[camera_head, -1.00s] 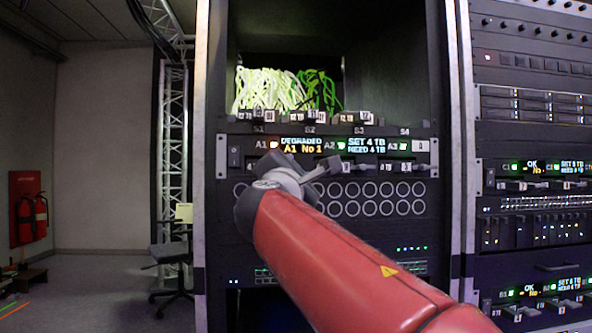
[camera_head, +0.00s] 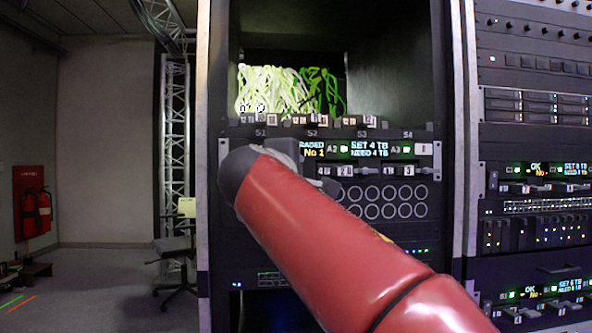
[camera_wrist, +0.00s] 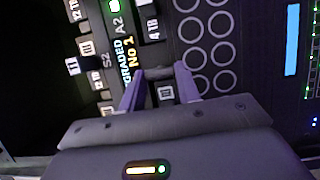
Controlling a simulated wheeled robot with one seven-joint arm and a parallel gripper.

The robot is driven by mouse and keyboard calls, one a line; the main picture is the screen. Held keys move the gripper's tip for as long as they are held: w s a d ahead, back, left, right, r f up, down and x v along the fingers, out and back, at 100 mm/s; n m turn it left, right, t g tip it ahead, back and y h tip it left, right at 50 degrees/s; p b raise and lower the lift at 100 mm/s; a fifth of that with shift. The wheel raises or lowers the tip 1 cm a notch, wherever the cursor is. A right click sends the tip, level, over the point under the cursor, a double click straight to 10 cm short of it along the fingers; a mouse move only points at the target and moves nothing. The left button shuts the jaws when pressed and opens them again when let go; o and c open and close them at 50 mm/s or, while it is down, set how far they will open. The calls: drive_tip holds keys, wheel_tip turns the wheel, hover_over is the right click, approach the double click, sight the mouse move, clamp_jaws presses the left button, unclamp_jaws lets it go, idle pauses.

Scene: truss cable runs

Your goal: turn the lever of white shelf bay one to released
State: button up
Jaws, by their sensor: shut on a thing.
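The white shelf holds the control row (camera_head: 437,160) with small lit displays, below the cable opening. The visible part of one display reads "RADED No 1" in the head view; the rest is behind my arm. In the wrist view the display (camera_wrist: 126,62) stands left of my gripper (camera_wrist: 160,77). My gripper's two fingers are closed in on a small dark lever piece at the row's lower edge, with a pale tile (camera_wrist: 166,92) showing between them. The lever's own position cannot be made out. In the head view my arm hides the fingertips and the bay one controls.
White and green cables (camera_head: 290,92) hang in the opening above, over a row of small labelled tiles. Round ports (camera_head: 385,203) lie below the row. Another dark rack (camera_head: 530,130) stands at the right. A chair (camera_head: 176,255) and open floor are at the left.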

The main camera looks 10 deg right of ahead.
drive_tip(key=shift+f, duration=0.1)
idle(0.4)
drive_tip(key=o, duration=1)
drive_tip(key=b+v, duration=0.1)
drive_tip(key=v, duration=0.7)
drive_tip(key=shift+d, duration=0.1)
